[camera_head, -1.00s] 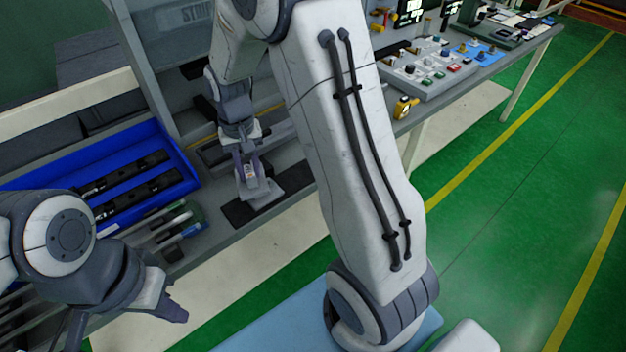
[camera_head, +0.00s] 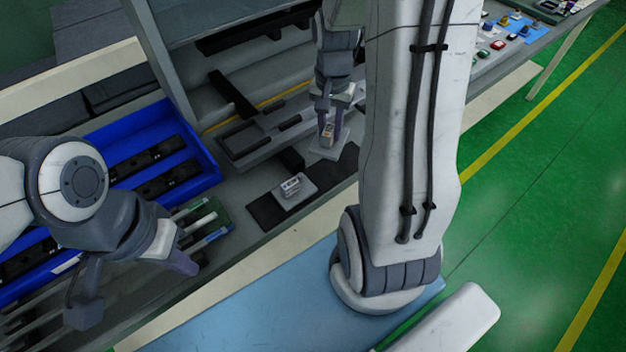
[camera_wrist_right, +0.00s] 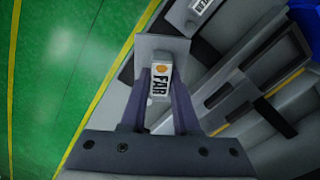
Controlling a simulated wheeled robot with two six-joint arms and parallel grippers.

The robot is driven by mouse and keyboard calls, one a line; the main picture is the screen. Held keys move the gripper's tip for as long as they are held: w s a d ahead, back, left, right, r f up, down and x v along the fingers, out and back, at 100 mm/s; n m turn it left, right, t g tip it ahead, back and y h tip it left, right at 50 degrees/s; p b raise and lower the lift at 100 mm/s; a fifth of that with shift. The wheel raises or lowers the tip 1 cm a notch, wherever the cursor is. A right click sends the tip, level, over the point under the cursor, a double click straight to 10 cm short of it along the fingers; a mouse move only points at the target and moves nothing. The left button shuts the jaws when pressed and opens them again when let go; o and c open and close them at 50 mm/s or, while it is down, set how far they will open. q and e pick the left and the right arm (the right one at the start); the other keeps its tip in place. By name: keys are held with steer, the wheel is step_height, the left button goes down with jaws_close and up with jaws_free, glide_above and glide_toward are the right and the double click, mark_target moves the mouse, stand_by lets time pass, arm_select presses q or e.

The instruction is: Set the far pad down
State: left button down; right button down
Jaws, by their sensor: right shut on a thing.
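The far pad (camera_head: 325,153) is a light grey plate with an upright block, labelled FAR in the right wrist view (camera_wrist_right: 160,85). My right gripper (camera_head: 326,112) is shut on that block, with a finger on either side. The plate is at the far right end of a black mat (camera_head: 264,211); I cannot tell whether it touches the surface below. A second labelled pad (camera_head: 293,190) lies on the mat, to the left and nearer. Part of it shows in the right wrist view (camera_wrist_right: 199,10). My left gripper (camera_head: 135,287) has its fingers spread and looks empty.
A grey slotted fixture (camera_head: 240,140) lies behind the mat. A shelf post (camera_head: 165,75) rises at the back. My right upper arm hides the bench to the right.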

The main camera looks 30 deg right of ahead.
steer(key=s+d+f+m, duration=0.1)
steer(key=s+d+m, duration=0.45)
steer(key=s, duration=0.45)
steer(key=shift+m, duration=0.35)
steer(key=w+f, duration=0.2)
steer(key=w, duration=0.1)
steer(key=w+a+f+p, duration=0.1)
steer(key=w+f, duration=0.1)
steer(key=w, duration=0.2)
steer(key=w+f, duration=0.3)
steer(key=shift+w+a, duration=0.25)
steer(key=shift+w, duration=0.1)
step_height(320, 180, down, 4)
steer(key=shift+r+p, duration=0.1)
steer(key=shift+p, duration=0.5)
steer(key=shift+f, duration=0.25)
steer(key=shift+f, duration=0.15)
steer(key=c, duration=0.7)
jaws_free()
steer(key=shift+o, duration=0.2)
